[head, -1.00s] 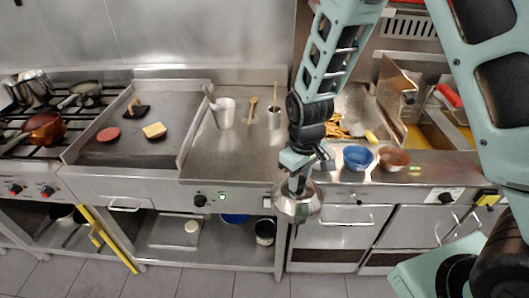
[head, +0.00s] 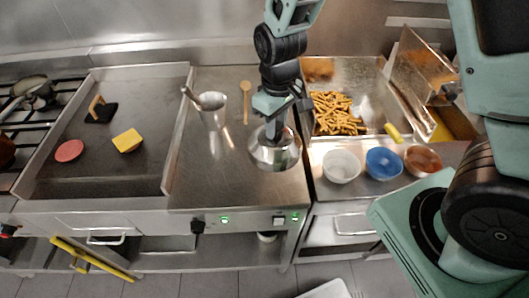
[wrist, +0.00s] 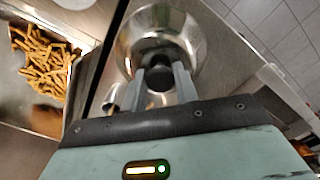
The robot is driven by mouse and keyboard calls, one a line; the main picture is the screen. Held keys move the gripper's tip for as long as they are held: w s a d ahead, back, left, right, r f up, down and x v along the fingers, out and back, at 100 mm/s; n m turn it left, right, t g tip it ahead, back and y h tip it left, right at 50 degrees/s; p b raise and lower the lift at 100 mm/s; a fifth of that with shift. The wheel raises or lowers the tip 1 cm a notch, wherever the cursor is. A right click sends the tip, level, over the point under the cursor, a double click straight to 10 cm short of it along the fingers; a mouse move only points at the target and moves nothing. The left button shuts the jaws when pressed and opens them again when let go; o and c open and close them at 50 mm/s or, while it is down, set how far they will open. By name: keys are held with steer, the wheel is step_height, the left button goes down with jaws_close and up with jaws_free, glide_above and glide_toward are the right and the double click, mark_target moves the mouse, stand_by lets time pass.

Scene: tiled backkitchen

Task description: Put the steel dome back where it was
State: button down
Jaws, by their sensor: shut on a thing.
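The steel dome (head: 275,153) hangs from my gripper (head: 272,127) over the right part of the steel counter (head: 230,184) in the head view. In the wrist view the dome (wrist: 187,30) shows as a shiny round shell. My gripper (wrist: 163,80) is shut on its dark knob there. The dome seems to be a little above the counter, but the exact gap cannot be told. A yellow piece (head: 128,140), perhaps cheese on a patty, and a red patty (head: 69,151) lie on the griddle (head: 110,175) at left, uncovered.
Fries (head: 338,113) fill a tray at right. A white bowl (head: 341,166), a blue bowl (head: 384,163) and a brown bowl (head: 422,160) line the right counter. The counter's front is clear.

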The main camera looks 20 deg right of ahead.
steer(key=shift+w+f, duration=0.15)
steer(key=shift+w, duration=0.15)
step_height(320, 180, down, 10)
steer(key=p, duration=0.3)
steer(key=c, duration=1.1)
jaws_free()
